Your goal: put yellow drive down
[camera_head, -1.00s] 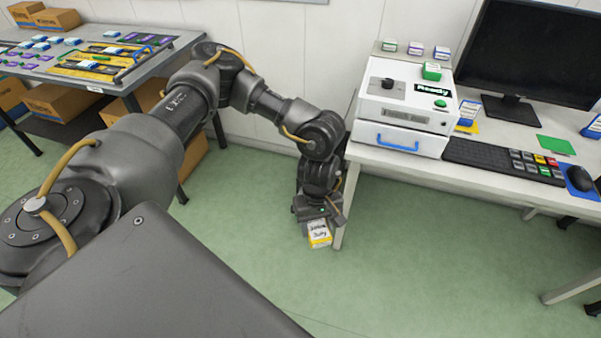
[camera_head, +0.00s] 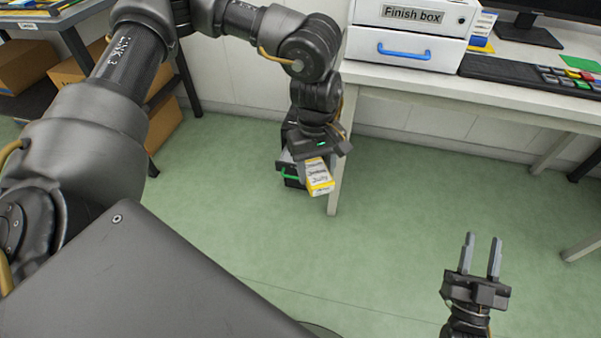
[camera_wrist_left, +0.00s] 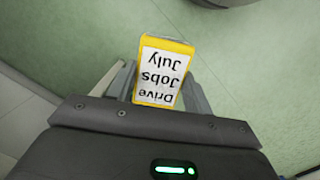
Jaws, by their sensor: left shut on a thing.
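The yellow drive (camera_head: 319,178) has a white label and hangs in my left gripper (camera_head: 313,168), beside the left front leg of the white desk and above the green floor. In the left wrist view the yellow drive (camera_wrist_left: 163,72) sits between the two fingers of my left gripper (camera_wrist_left: 158,85), and its label reads "Drive Jobs July" upside down. My left gripper is shut on it. My right gripper (camera_head: 480,256) is at the lower right, pointing up, with its two fingers apart and nothing between them.
The white desk (camera_head: 440,95) stands at the right. On it are a white box labelled "Finish box" (camera_head: 411,14) with a blue-handled drawer (camera_head: 404,50), and a keyboard (camera_head: 520,75). Cardboard boxes (camera_head: 24,68) stand at the left.

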